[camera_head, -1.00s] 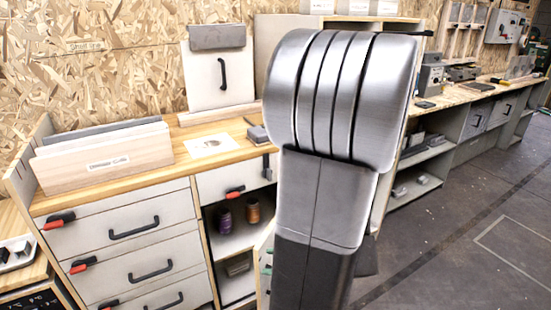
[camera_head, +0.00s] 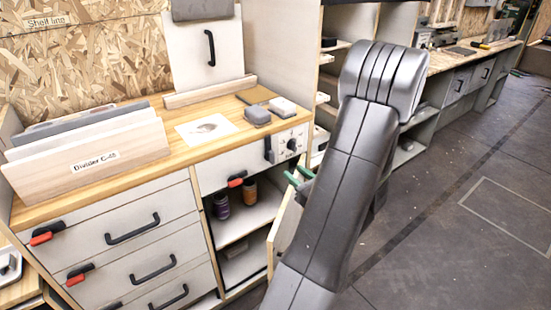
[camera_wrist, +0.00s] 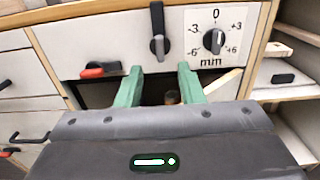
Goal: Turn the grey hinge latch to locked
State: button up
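The latch appears to be a dark grey upright lever (camera_head: 268,150) on the pale front panel right of the red-and-black catch. In the wrist view, the lever (camera_wrist: 157,25) stands vertical, with a rounder pivot at its lower end. My gripper (camera_wrist: 161,82) has two green fingers spread apart, open and empty. The fingers are below the lever in the wrist view, one to each side of it, with no visible contact. In the head view, my gripper (camera_head: 299,177) shows only as green tips beside the cabinet, partly hidden by my arm. No locked marking is readable.
A dial (camera_wrist: 214,40) marked in mm is just right of the lever. A red-and-black catch (camera_wrist: 101,70) is to its left. Below is an open shelf (camera_head: 240,222) with bottles. A door (camera_head: 287,228) stands ajar near my arm. Open floor (camera_head: 450,235) lies to the right.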

aim_at(274, 156)
jog(key=x, duration=1)
grip_shut()
